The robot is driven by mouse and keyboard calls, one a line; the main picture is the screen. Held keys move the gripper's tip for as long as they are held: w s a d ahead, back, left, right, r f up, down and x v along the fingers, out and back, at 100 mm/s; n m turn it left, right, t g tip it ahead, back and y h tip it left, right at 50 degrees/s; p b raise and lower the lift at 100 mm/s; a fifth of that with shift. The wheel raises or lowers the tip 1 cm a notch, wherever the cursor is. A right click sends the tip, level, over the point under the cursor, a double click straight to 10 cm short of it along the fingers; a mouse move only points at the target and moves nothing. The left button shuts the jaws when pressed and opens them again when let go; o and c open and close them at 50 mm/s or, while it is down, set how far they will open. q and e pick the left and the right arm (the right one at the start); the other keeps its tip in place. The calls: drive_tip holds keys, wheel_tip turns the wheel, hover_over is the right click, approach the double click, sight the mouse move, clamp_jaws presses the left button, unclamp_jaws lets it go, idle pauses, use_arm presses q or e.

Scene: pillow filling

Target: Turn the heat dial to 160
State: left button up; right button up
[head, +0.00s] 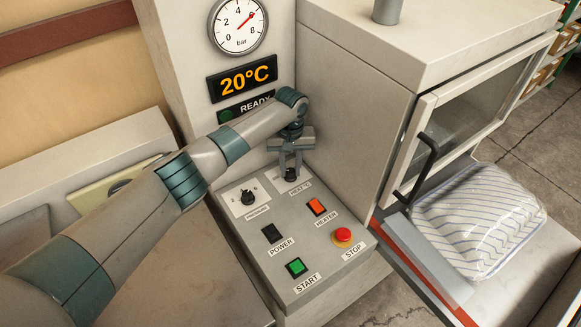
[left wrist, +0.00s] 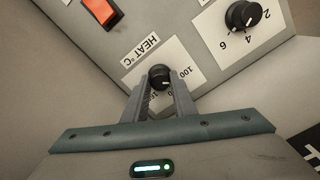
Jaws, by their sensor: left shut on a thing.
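The heat dial (left wrist: 160,76) is a black knob on a white plate marked HEAT °C, with 100 printed beside it; other numbers are partly covered. In the head view the heat dial (head: 291,174) sits at the panel's top right, partly hidden by my gripper. My left gripper (head: 290,168) reaches down onto it, and in the left wrist view its two fingers (left wrist: 159,90) are closed on the knob's sides. The display (head: 243,80) reads 20°C, with READY below it. My right gripper is not in view.
The control panel also has a pressure dial (head: 247,198), a POWER switch (head: 272,233), an orange HEATER switch (head: 317,206), a green START button (head: 296,267) and a red STOP button (head: 342,235).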

use_arm(q)
drive_tip(key=m, duration=1.9)
drive_tip(key=shift+r, duration=0.1)
drive_tip(key=shift+m, duration=0.3)
drive_tip(key=shift+w, duration=0.1)
drive_tip(key=o, duration=1)
drive_tip(key=shift+o, duration=0.2)
drive_tip(key=shift+r+b, duration=0.1)
drive_tip(key=shift+b, duration=0.2)
